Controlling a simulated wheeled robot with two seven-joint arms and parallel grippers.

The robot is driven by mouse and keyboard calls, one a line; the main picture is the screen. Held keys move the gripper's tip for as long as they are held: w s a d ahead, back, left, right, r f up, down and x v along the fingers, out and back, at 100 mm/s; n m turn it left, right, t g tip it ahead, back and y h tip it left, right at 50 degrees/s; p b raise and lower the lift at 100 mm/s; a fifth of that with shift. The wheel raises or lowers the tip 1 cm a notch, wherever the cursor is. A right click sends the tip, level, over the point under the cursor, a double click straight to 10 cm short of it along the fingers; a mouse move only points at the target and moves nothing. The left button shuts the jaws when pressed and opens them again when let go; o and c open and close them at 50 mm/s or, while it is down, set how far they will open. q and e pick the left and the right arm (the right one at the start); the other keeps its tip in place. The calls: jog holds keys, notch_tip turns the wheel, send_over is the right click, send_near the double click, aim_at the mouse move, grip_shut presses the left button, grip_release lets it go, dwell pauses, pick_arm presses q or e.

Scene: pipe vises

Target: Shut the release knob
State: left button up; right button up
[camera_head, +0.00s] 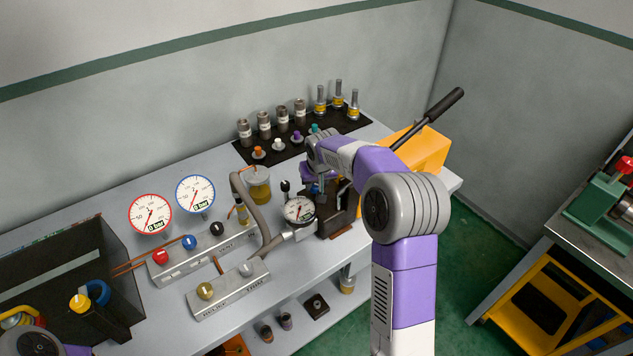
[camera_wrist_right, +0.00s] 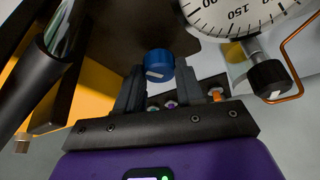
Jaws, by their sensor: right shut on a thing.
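My right gripper (camera_head: 318,187) reaches down over the hand pump (camera_head: 337,218) at the right part of the bench. In the right wrist view its two dark fingers (camera_wrist_right: 158,84) are shut on a blue knob (camera_wrist_right: 159,63) with a white pointer mark, taken to be the release knob. The pump's round dial gauge (camera_head: 299,211) stands just left of the gripper and shows at the top of the wrist view (camera_wrist_right: 235,12). My left gripper is out of view; only part of my left arm shows at bottom left.
A long black-gripped lever (camera_head: 440,106) rises behind my right arm, beside a yellow-orange block (camera_head: 429,150). A black knob (camera_wrist_right: 269,80) is right of the fingers in the wrist view. Left stand two metal valve blocks (camera_head: 230,292) and a hose. Fittings stand on a black mat (camera_head: 258,153).

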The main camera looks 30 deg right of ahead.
jog(key=m+h, duration=0.1)
jog(key=m, duration=0.1)
jog(key=m+g, duration=0.1)
jog(key=m, duration=0.2)
jog(key=shift+w+a+m+h, duration=0.1)
jog(key=shift+a+m+h, duration=0.05)
jog(key=shift+m+h, duration=0.2)
dwell(0.4)
jog(key=o, duration=1)
jog(key=shift+o, duration=0.2)
jog(key=p+v, duration=0.1)
jog(key=v, duration=0.6)
jog(key=shift+r+p, duration=0.3)
jog(key=shift+a, duration=0.15)
